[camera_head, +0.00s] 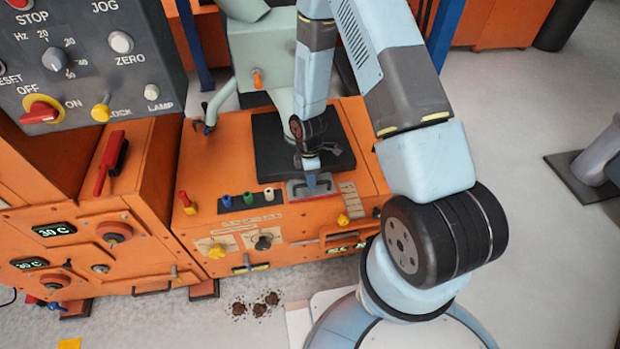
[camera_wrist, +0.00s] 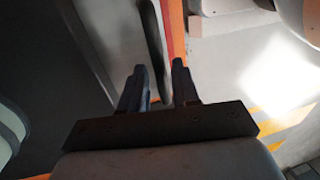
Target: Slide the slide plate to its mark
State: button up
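In the head view a grey plate with a reddish edge (camera_head: 297,190), which looks like the slide plate, lies on the orange machine top in front of a black pad. A pale ruled scale (camera_head: 350,200) is to its right. My gripper (camera_head: 311,180) points down over the plate and hides part of it. In the wrist view the two dark fingers of my gripper (camera_wrist: 161,80) stand apart with a gap.
A black pad (camera_head: 268,150) lies behind the plate. Blue, green and white knobs (camera_head: 248,197) stand to the left, and a yellow knob (camera_head: 343,220) is at the front right. A control box (camera_head: 80,60) rises at the left. Open floor (camera_head: 545,270) is at the right.

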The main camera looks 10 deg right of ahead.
jog(key=shift+o, duration=0.8)
notch_tip(320, 180, up, 13)
jog(key=w, duration=0.2)
jog(key=shift+w+r, duration=0.2)
jog(key=shift+w, duration=0.2)
